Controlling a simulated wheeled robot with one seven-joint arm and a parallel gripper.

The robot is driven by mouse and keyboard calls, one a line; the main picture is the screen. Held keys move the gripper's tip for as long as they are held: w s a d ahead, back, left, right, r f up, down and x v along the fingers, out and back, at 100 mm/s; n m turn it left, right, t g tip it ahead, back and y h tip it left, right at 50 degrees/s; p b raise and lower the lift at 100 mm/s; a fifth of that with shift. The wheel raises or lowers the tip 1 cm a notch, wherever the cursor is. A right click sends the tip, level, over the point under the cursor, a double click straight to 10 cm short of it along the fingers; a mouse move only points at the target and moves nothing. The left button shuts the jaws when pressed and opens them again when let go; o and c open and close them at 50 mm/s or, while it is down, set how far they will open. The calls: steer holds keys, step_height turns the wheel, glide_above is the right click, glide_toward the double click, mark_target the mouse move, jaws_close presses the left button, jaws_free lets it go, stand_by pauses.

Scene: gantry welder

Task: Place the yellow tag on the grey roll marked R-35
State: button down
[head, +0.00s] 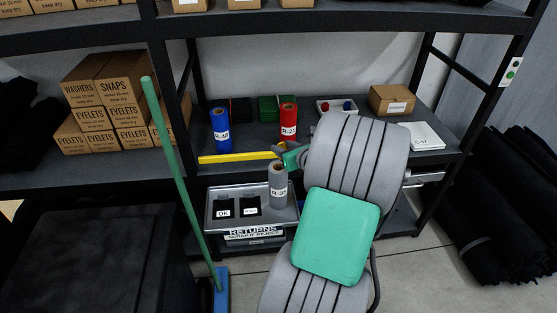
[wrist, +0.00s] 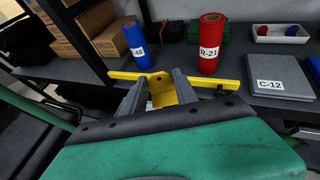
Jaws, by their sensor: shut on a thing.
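My gripper (head: 284,153) is at the shelf's front edge, just above the grey roll. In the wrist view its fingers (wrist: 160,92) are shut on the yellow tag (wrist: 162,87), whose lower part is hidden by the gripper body. The grey roll (head: 278,176) stands upright at the right side of a grey tray below the shelf. Its white label begins with R-3; the last digit is unclear. The roll does not show in the wrist view.
A blue roll (head: 221,135) and a red roll (head: 288,130) stand on the shelf behind. The tray (head: 215,213) also holds two dark labelled pieces. A green-handled broom (head: 172,150) leans at the left.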

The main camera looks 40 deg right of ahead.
glide_above(279, 167)
step_height(279, 167, down, 5)
steer(key=shift+a+f, duration=0.1)
steer(key=shift+a, duration=0.05)
steer(key=shift+f, duration=1.45)
steer(key=shift+f, duration=0.15)
steer(key=c, duration=0.9)
jaws_free()
steer(key=shift+c, duration=0.2)
